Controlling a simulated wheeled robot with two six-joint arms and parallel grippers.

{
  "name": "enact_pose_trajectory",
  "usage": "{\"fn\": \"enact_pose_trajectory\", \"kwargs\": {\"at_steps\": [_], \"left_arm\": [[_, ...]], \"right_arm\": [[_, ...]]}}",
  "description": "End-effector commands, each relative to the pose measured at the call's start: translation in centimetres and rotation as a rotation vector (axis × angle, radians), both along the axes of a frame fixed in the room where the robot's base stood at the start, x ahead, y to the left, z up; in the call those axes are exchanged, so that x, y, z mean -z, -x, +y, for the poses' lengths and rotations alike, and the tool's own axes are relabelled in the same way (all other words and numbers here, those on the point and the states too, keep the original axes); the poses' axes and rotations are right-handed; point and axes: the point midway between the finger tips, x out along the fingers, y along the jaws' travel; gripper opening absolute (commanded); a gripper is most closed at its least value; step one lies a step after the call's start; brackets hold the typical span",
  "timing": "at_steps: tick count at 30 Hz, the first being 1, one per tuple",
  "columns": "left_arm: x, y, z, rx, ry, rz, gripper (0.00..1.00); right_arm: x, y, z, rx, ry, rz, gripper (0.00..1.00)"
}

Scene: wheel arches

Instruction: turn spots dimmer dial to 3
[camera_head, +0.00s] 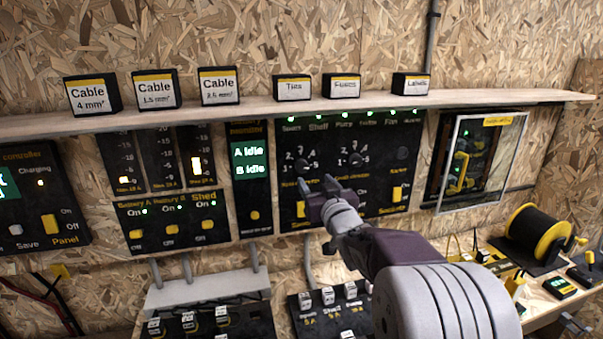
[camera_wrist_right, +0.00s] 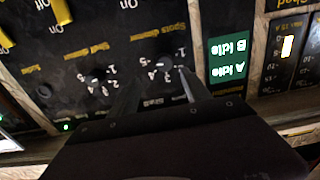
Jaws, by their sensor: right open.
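The spots dimmer dial (camera_head: 302,164) is the left one of two small dark dials on the black switch panel (camera_head: 385,135). Numbers ring it; its pointer setting is too small to read. In the wrist view, which is upside down, the dial (camera_wrist_right: 172,61) sits under the yellow "Spots dimmer" label, near the fingertips. My right gripper (camera_head: 318,186) is open and empty, in front of the panel just below and right of the dial. I cannot tell whether a fingertip touches the panel. The gripper also shows in the wrist view (camera_wrist_right: 159,78). My left gripper is out of view.
The shelf dimmer dial (camera_head: 354,159) is close on the right. A yellow switch (camera_head: 397,193) is further right. The A/B idle display (camera_head: 250,160) is to the left. A wooden shelf (camera_head: 270,109) with label boxes runs above. A glazed box (camera_head: 482,162) hangs at right.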

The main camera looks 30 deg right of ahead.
Motion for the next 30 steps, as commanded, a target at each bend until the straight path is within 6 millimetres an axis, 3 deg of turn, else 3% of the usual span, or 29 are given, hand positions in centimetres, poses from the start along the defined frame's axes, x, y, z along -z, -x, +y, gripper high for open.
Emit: {"fn": "enact_pose_trajectory", "kwargs": {"at_steps": [15, 25, 26, 30], "left_arm": [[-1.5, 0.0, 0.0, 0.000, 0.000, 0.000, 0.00], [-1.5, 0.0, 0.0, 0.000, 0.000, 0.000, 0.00], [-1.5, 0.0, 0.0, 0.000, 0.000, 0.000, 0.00], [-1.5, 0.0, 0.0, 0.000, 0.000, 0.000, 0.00]], "right_arm": [[-0.2, -8.2, -1.8, -0.003, 0.000, 0.001, 0.56], [0.0, -8.9, -2.0, -0.003, 0.000, 0.002, 0.56], [0.0, -8.9, -2.0, -0.003, 0.000, 0.002, 0.50], [0.0, -8.8, -2.0, -0.002, 0.000, 0.002, 0.11]]}}
